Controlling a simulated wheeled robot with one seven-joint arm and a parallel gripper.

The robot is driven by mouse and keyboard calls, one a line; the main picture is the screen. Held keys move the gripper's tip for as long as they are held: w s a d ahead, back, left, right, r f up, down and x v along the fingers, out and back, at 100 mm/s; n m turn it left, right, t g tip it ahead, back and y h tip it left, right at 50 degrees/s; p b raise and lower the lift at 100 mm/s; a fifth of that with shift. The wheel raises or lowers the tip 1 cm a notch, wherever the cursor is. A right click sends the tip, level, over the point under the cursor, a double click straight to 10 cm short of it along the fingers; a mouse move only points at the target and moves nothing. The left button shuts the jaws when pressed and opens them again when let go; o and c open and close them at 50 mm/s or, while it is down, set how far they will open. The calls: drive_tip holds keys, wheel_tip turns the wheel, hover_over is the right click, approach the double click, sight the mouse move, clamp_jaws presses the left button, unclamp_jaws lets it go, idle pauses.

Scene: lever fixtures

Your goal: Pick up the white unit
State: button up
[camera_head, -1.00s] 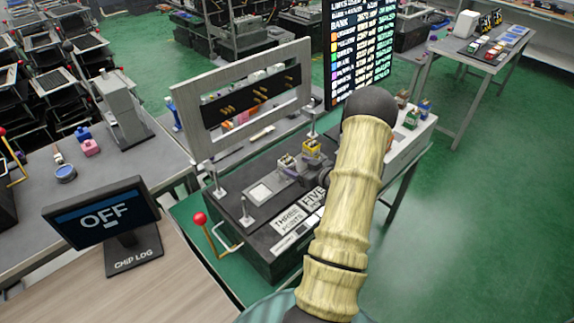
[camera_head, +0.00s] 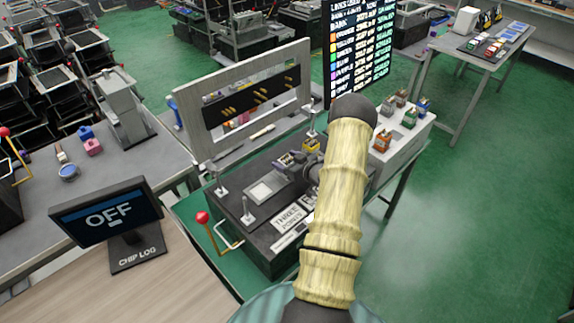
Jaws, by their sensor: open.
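A small pale unit with a dark top (camera_head: 287,159) sits on the black lever fixture (camera_head: 262,232), beside a yellow unit (camera_head: 311,146). It looks whitish, but its colour is hard to tell at this size. My gripper (camera_head: 293,165) is low over the fixture at this pale unit, its jaws open. My arm hides part of the gripper, and I cannot tell whether the fingers touch the unit. Another small whitish unit (camera_head: 61,154) stands on the left grey table, near blue (camera_head: 85,133) and pink (camera_head: 92,147) units.
A grey upright frame (camera_head: 197,150) with a window stands behind the fixture. A red-knobbed lever (camera_head: 203,217) is at its front left. A white stand (camera_head: 410,150) with several coloured units is at the right. The right floor is clear.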

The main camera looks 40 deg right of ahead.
sight(287, 159)
idle(0.4)
drive_tip(key=shift+s, duration=0.1)
drive_tip(key=c, duration=1.1)
drive_tip(key=shift+c, duration=0.2)
drive_tip(key=shift+r, duration=0.15)
wheel_tip(287, 159, up, 10)
drive_tip(key=shift+f+b, duration=0.1)
drive_tip(key=shift+b, duration=1.15)
